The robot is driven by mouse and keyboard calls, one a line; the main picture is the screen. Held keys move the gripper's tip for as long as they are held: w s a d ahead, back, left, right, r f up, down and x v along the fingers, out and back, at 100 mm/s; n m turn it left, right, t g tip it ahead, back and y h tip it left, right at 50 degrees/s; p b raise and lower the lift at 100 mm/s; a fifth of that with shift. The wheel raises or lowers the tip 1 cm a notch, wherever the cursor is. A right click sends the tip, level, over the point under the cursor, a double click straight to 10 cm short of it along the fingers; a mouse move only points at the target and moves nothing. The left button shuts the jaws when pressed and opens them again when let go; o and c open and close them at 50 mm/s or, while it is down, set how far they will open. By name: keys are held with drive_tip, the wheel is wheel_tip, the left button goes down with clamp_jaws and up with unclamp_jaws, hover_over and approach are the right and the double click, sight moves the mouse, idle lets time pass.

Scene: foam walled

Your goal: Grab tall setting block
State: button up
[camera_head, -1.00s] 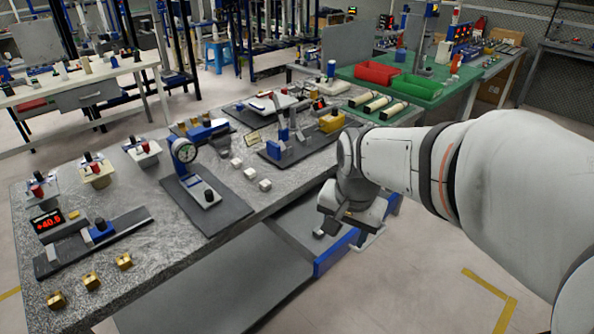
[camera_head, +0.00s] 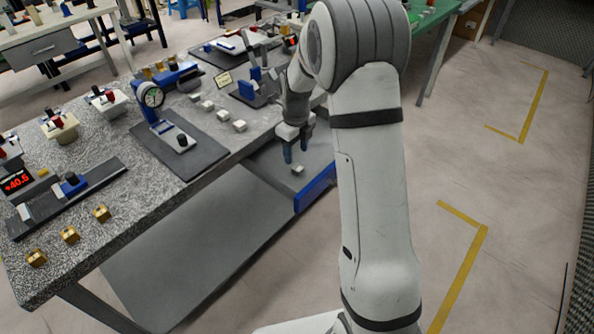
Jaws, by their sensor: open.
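My gripper (camera_head: 297,150) hangs past the front edge of the workbench, pointing down, with its two dark fingers apart and nothing seen between them. Just below the fingertips, a small pale block (camera_head: 298,169) sits on the blue-edged lower surface, apart from the fingers. Several small white blocks (camera_head: 223,115) stand in a row on the bench top, left of my gripper. Several brass blocks (camera_head: 69,235) stand at the bench's near left corner. I cannot tell which of these is the tall setting block.
The granite-patterned bench (camera_head: 130,222) carries a dial gauge stand (camera_head: 152,97) on a dark plate and a red digital display (camera_head: 17,182). A blue rail (camera_head: 315,188) edges the lower shelf. Open floor with yellow lines lies to the right.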

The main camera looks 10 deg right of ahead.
sight(298, 168)
drive_tip(key=f, duration=0.6)
drive_tip(key=shift+s+d+f, duration=0.1)
drive_tip(key=shift+d+f, duration=0.1)
drive_tip(key=shift+f, duration=0.15)
clamp_jaws()
